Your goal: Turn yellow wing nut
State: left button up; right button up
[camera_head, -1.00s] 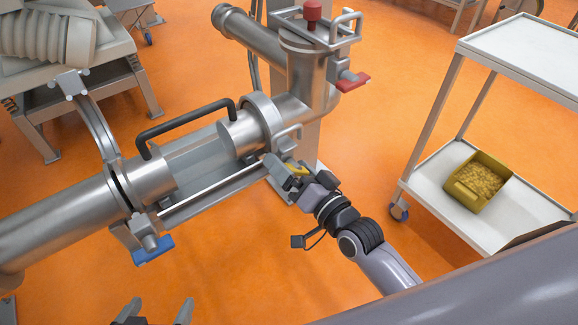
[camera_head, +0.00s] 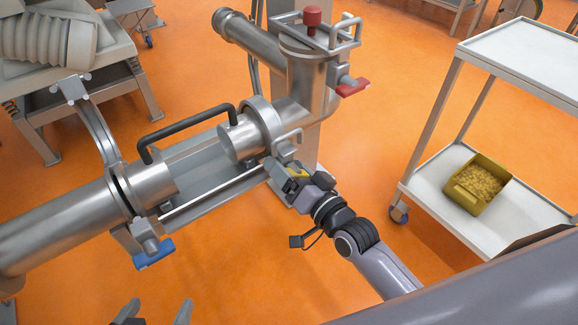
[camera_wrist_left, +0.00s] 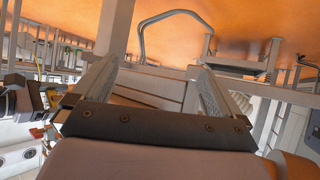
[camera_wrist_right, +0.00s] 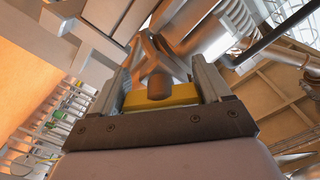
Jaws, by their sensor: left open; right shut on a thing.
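The yellow wing nut (camera_head: 298,173) is on the clamp at the front of the pipe flange, partly hidden by my right gripper (camera_head: 284,180). In the right wrist view, the yellow wing nut (camera_wrist_right: 185,94) lies between the two fingers, with a rounded dark bolt end (camera_wrist_right: 160,86) in front of it. My right gripper is shut on the wing nut. My left gripper (camera_head: 155,309) shows only its fingertips at the bottom edge of the head view. It is open and empty, apart from the pipe.
A blue wing nut (camera_head: 154,254) sits on the left clamp and a red one (camera_head: 353,87) on the upper right. A black handle (camera_head: 185,125) spans the steel housing. A white cart (camera_head: 540,215) with a yellow bin (camera_head: 467,198) stands right. Orange floor is open between.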

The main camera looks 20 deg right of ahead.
jog(key=shift+r+n+p, duration=0.15)
jog(key=shift+n+p, duration=1.45)
jog(key=shift+n, duration=0.6)
jog(key=shift+d+n+p, duration=0.1)
jog(key=shift+n+p, duration=0.7)
jog(key=shift+n, duration=0.2)
pick_arm(q)
jog(key=shift+s+a+r+n+g+y, duration=0.2)
jog(key=shift+s+a+r, duration=0.2)
jog(key=shift+r, duration=0.2)
jog(key=shift+s+a+r+n+g+y, duration=0.1)
jog(key=shift+s+a+r+g+y, duration=0.15)
jog(key=shift+a+r, duration=0.3)
pick_arm(e)
jog(key=shift+n, duration=0.5)
pick_arm(q)
jog(key=shift+d+r+p, duration=0.15)
jog(key=shift+p, duration=0.15)
pick_arm(e)
jog(key=shift+f, duration=0.2)
jog(key=o, duration=1)
jog(key=shift+c, duration=0.2)
